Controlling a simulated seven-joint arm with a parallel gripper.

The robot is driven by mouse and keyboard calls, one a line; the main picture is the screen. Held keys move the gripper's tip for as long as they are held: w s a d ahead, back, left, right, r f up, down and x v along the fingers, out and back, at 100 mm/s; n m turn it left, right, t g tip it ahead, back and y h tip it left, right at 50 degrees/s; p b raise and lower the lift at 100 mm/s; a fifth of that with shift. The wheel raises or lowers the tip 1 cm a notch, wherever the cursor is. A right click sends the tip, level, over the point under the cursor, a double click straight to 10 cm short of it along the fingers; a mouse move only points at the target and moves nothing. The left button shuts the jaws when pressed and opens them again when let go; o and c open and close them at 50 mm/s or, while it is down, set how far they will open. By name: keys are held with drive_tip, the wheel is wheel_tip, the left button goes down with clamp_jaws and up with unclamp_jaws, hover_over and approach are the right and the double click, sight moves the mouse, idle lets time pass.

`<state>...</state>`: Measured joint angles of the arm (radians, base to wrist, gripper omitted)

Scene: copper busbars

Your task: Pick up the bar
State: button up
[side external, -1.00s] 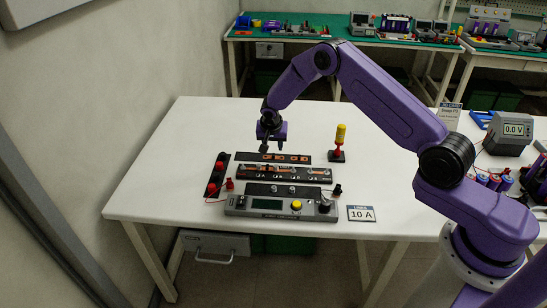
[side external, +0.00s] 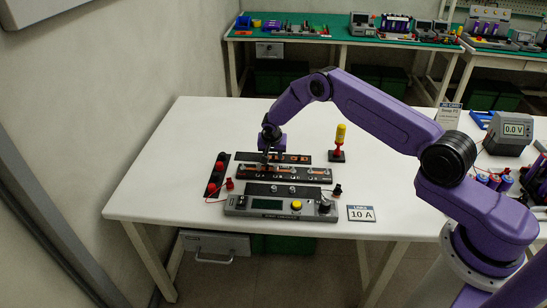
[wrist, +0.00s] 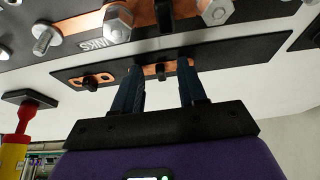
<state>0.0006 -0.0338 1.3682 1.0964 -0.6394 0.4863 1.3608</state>
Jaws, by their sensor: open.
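Several copper bars with dark knobs lie on a black strip (side external: 307,158) at the back of the bench. In the wrist view, one copper bar (wrist: 151,71) with a dark knob (wrist: 160,73) shows between my fingertips, and another bar (wrist: 107,79) lies to its left. My gripper (side external: 267,159) is low over the left part of the back strip, pointing down. In the wrist view my gripper (wrist: 161,66) is open, with one finger on each side of the knob. I cannot tell whether the fingertips touch the bar.
A black board with bolts (side external: 322,177) lies just in front of the strip. A grey control panel (side external: 235,205) stands nearer the front edge. Red knobs (side external: 220,166) sit at left. The white bench (side external: 200,125) is clear behind.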

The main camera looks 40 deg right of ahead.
clamp_jaws()
drive_tip(key=shift+r, duration=0.1)
